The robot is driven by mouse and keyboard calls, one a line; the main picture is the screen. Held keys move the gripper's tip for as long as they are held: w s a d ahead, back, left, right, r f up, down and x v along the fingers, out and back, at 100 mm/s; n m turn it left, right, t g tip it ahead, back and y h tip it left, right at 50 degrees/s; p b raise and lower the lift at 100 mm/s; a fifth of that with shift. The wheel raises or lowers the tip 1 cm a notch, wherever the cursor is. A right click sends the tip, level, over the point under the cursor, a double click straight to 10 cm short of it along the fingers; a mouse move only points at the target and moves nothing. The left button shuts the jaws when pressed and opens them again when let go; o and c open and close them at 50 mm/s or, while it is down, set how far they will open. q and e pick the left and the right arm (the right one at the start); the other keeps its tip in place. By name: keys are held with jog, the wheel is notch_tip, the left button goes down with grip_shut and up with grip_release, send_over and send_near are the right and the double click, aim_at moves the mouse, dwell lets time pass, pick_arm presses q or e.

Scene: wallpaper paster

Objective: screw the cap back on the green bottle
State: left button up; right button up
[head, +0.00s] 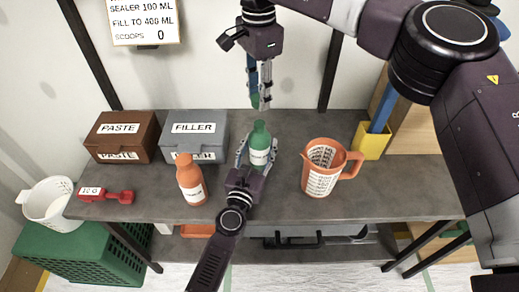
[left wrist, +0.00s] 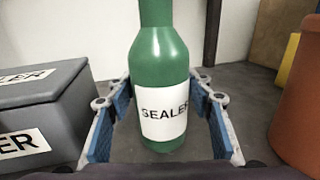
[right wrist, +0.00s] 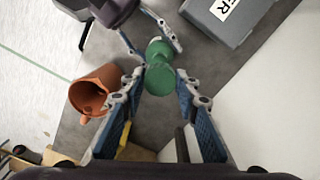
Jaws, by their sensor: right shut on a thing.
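The green bottle (head: 260,158) stands upright on the grey bench with a white SEALER label. It also shows in the left wrist view (left wrist: 164,65), its top cut off. My left gripper (head: 258,148) is around its lower body, fingers open with gaps on both sides. My right gripper (head: 260,97) points down above the bottle, shut on the green cap (head: 256,102). In the right wrist view the cap (right wrist: 159,79) is between the fingertips, with part of the bottle (right wrist: 157,48) showing beyond it. In the head view the cap is apart from the bottle's mouth.
An orange bottle (head: 191,180) stands left of the green one, and an orange measuring jug (head: 322,170) stands to the right. PASTE (head: 122,134) and FILLER (head: 194,133) boxes are at the back left. A yellow container (head: 371,142) is at the right. A red scoop (head: 106,195) lies at the left edge.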

aim_at(259, 124)
pick_arm(q)
grip_shut()
pick_arm(e)
jog(key=shift+f, duration=2.5)
jog(key=shift+f, duration=0.85)
jog(key=shift+f, duration=0.6)
